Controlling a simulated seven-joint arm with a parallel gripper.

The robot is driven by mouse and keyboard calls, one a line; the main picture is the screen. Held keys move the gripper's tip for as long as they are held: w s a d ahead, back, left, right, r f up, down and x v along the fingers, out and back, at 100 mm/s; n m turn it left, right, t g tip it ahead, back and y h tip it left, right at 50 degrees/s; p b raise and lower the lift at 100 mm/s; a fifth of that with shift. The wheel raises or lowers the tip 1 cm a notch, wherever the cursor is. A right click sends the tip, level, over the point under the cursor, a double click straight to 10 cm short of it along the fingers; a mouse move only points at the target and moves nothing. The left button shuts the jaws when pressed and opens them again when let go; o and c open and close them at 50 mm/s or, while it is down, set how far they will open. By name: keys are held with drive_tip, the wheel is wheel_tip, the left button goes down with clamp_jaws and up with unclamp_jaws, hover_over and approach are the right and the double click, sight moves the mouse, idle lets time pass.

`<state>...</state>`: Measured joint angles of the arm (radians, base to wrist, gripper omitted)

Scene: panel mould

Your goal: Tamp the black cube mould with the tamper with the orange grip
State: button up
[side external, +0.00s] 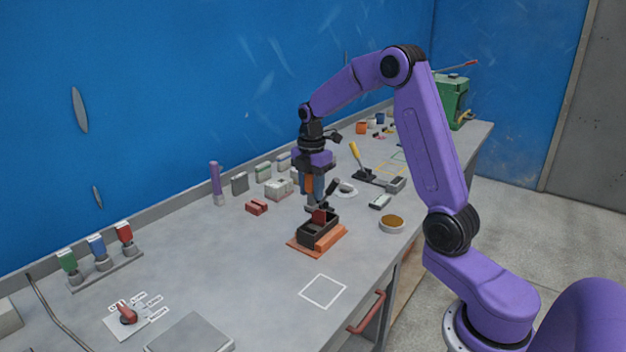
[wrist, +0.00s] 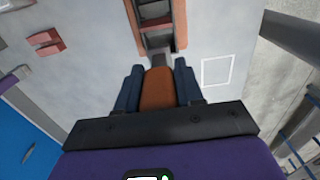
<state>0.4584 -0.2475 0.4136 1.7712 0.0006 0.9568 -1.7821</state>
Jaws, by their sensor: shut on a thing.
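My gripper (side external: 310,192) is shut on the orange grip (wrist: 159,88) of the tamper and points down above the black mould. In the wrist view the grip sits between the two blue fingers, with a grey part of the tamper (wrist: 159,61) beyond it. The black mould (side external: 305,237) lies on an orange-brown base on the bench; it also shows at the top of the wrist view (wrist: 137,25), with crosswise dividers. The tamper's lower end is close to the mould. A dark red piece (side external: 318,215) shows at the mould; I cannot tell whether the tamper touches it.
Red blocks (side external: 257,207) lie left of the mould. A round bowl (side external: 391,224) stands to its right. Grey blocks and a purple cylinder (side external: 216,184) stand along the wall. A yellow-handled tool (side external: 355,155) lies behind. The white outlined square (side external: 323,291) in front is empty.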

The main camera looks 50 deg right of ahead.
sight(312, 205)
drive_tip(key=shift+f, duration=2.15)
drive_tip(key=shift+f, duration=0.1)
drive_tip(key=shift+f, duration=1.7)
drive_tip(key=shift+r, duration=1.8)
drive_tip(key=shift+f, duration=1.8)
drive_tip(key=shift+r, duration=1.8)
